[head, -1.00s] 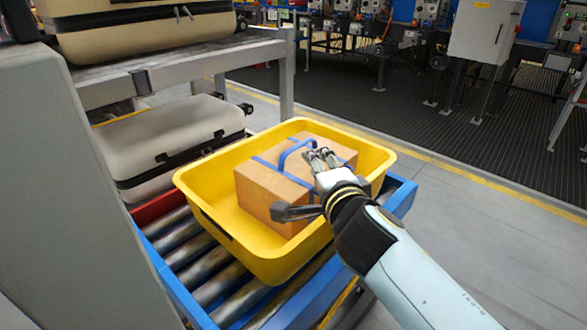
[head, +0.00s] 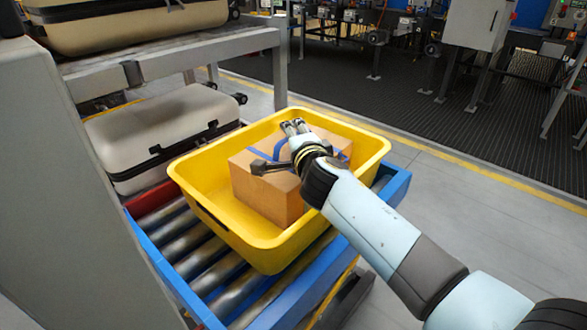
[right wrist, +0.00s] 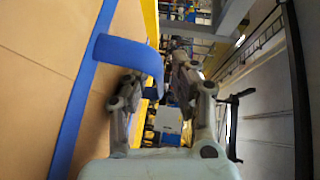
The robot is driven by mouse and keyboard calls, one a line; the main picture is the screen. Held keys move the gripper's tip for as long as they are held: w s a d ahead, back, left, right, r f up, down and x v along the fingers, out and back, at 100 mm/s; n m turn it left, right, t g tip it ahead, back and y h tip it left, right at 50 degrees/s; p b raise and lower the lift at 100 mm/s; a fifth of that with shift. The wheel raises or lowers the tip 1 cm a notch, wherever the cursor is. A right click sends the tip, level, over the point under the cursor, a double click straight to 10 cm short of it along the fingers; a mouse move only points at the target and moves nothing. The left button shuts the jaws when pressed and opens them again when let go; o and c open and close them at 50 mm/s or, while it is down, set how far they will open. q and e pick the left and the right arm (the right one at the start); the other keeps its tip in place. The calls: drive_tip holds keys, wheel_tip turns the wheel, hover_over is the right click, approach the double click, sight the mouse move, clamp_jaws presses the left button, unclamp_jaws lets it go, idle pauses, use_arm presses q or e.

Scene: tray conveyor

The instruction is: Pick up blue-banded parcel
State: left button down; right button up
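The blue-banded parcel (head: 262,195) is a brown cardboard box with blue bands and a raised blue strap handle on top. It sits in the yellow tray (head: 215,222). My right gripper (head: 277,147) is above the parcel's top, its fingers spread to either side of the blue handle, and it partly hides the handle. In the right wrist view the blue handle (right wrist: 128,52) reaches toward the gap between the open fingers, and the parcel's cardboard face (right wrist: 45,60) fills the left. Whether a finger touches the handle I cannot tell. My left gripper is not in view.
The tray rests on a roller conveyor (head: 172,237) with blue side rails. A beige suitcase (head: 165,125) lies behind it at left, and another suitcase (head: 130,35) lies on a grey rack. A grey panel (head: 70,200) stands at left. The floor at right is open.

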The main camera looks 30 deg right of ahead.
drive_tip(key=shift+c, duration=0.2)
clamp_jaws()
